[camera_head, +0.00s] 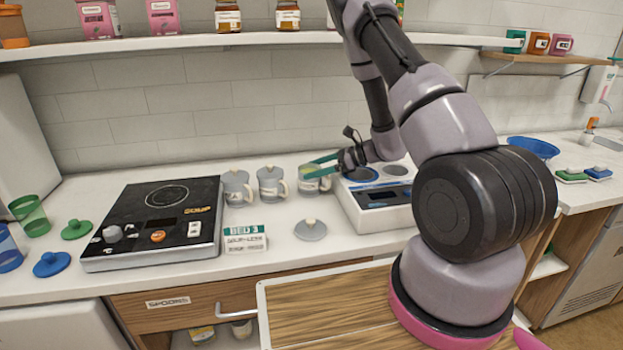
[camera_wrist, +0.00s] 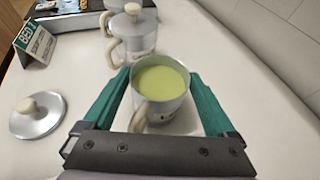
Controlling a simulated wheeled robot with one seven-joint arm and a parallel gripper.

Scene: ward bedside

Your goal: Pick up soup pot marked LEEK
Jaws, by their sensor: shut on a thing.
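An open grey pot with pale green soup (camera_wrist: 162,82) sits between the green fingers of my gripper (camera_wrist: 160,95) in the wrist view. The gripper is shut on this pot, one finger along each side. Its handle points toward the wrist. In the head view this pot (camera_head: 313,183) is at the right end of a row of pots, with my gripper (camera_head: 318,168) around it. Its label cannot be read. Two lidded grey pots stand to its left, a middle pot (camera_head: 270,183) and a left pot (camera_head: 238,188). A loose grey lid with a cream knob (camera_head: 310,230) lies in front.
A black hotplate (camera_head: 150,235) stands at left and a white appliance with a blue ring (camera_head: 378,205) close at right. A BED 3 card (camera_head: 245,239) stands in front of the pots. A shelf (camera_head: 250,42) runs above. Green and blue lids lie at far left.

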